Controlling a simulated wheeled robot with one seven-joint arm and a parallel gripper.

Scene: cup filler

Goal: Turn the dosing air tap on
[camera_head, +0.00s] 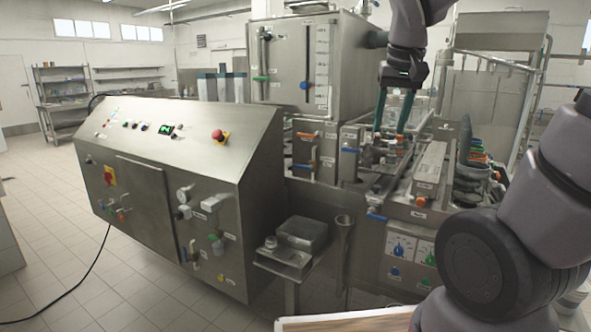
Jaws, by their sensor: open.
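My gripper (390,130) points down at the filling line, right of the steel tank. Its two dark green fingers stand apart, open, with no object clearly held between them. I cannot tell which tap is the dosing air tap, as the labels are too small to read. Small taps show on the machine front: an orange handle (305,135) and a blue handle (300,166) left of my gripper, and another blue handle (350,150) just below left of it. More small taps, one with a green part (216,244), sit on the control cabinet front.
The sloped control cabinet (140,165) with a red stop button (217,135) fills the left. The steel tank (290,70) stands behind. A low steel block (302,233) sits on a stand in front. A panel with blue and green knobs (398,250) is at lower right.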

